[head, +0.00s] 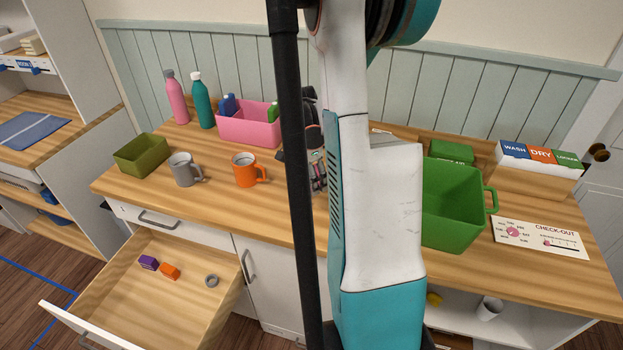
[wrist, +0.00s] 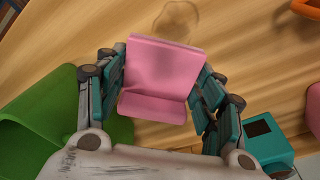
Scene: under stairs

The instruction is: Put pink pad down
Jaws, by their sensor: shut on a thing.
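The pink pad (wrist: 163,66) shows in the wrist view between the two teal-and-grey fingers of my gripper (wrist: 162,80). The fingers are shut on its left and right sides. It looks like a pink panel with a bent lower part. Wooden countertop (wrist: 60,40) lies behind it; I cannot tell whether the pad touches the wood. In the head view, only a part of my gripper (head: 313,150) shows beside the dark pole, and my arm hides the pad.
A green bin (head: 452,210) stands right of my arm, near a check-out card (head: 541,238). An orange mug (head: 246,172), grey mug (head: 183,170), olive box (head: 142,154) and pink bin (head: 246,128) stand to the left. An open drawer (head: 190,300) juts out below. Counter wood between mugs and front edge is clear.

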